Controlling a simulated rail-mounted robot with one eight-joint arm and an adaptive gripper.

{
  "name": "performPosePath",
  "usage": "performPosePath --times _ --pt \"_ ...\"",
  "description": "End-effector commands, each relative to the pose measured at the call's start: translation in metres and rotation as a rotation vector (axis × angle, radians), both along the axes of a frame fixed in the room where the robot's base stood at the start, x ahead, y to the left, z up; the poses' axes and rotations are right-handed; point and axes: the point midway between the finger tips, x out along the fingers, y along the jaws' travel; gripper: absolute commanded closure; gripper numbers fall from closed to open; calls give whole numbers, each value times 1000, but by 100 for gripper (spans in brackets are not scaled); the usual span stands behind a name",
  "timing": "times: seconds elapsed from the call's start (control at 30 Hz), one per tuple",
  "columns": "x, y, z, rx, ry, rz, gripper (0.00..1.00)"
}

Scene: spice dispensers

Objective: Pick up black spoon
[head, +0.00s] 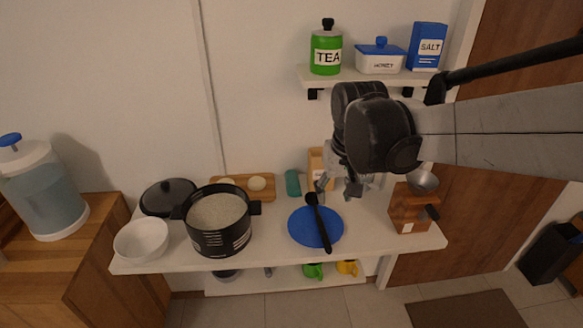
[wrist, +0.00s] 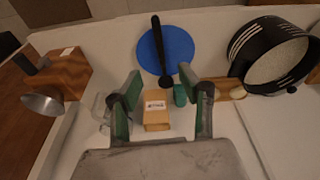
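The black spoon (head: 322,232) lies across a blue plate (head: 298,226) on the white shelf top. It also shows in the wrist view (wrist: 159,46), lying across the blue plate (wrist: 182,42) with one end past the rim on my gripper's side. My gripper (head: 336,187) hangs above the shelf, behind and right of the plate in the head view. In the wrist view my gripper (wrist: 160,73) has its two green-lined fingers spread wide with nothing between them. The spoon's near end shows just beyond the gap between the fingertips.
A black pot of rice (head: 219,219) and a white bowl (head: 141,240) stand left of the plate. A cardboard box (wrist: 157,112), a teal item (wrist: 180,95) and a clear glass (wrist: 101,113) are close to my fingers.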

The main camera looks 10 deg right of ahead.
Motion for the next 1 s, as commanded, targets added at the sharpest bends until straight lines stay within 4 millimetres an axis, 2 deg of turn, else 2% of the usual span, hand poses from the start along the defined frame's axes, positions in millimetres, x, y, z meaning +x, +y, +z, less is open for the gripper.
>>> performPosePath --times 0.03,0.2,0.4,0.67,1.0 --pt "11 1 -5 1 24 -1 62" --pt "38 2 -25 -1 107 -4 62" --pt "59 3 -46 -1 180 -7 62" --pt "67 4 -62 -1 212 -8 62" --pt "66 3 -119 -1 211 -8 62"
